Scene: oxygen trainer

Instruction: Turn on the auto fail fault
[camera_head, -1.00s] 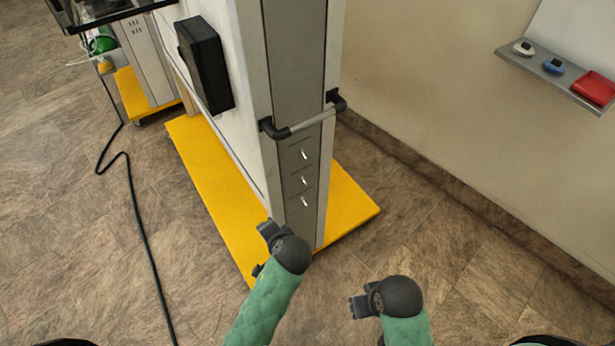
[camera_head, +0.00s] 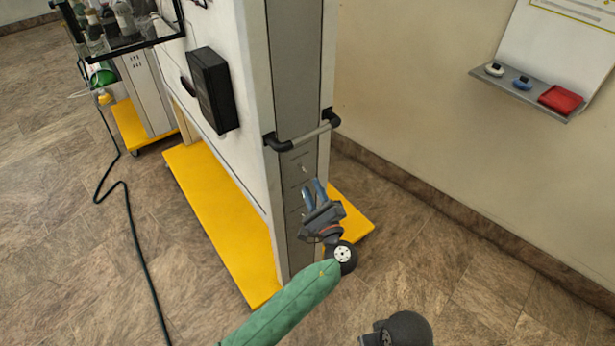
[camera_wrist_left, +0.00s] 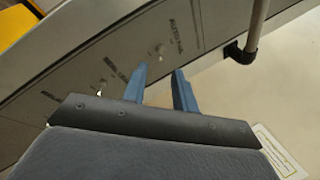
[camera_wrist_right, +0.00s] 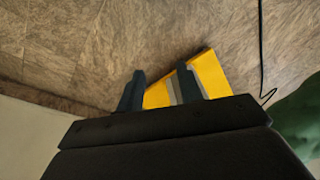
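A tall trainer cabinet (camera_head: 295,70) has a grey end panel (camera_head: 297,230) with a column of small silver toggle switches. The top switch (camera_head: 304,168) shows just above my left gripper (camera_head: 314,188), which hides the lower ones. In the left wrist view, a switch (camera_wrist_left: 158,52) sits beside a label that seems to read "AUTO FAIL"; another switch (camera_wrist_left: 101,88) is lower left. The left gripper (camera_wrist_left: 160,82) is open and empty, its blue fingertips just short of the labelled switch. Which way the switches point is unclear. My right gripper (camera_wrist_right: 160,88) is open and empty, low and away from the panel.
A handle bar (camera_head: 304,137) juts out above the switches; it also shows in the left wrist view (camera_wrist_left: 254,30). The yellow base (camera_head: 222,225) sticks out below. A black box (camera_head: 213,90) is on the cabinet side. A wall shelf (camera_head: 530,97) is at right.

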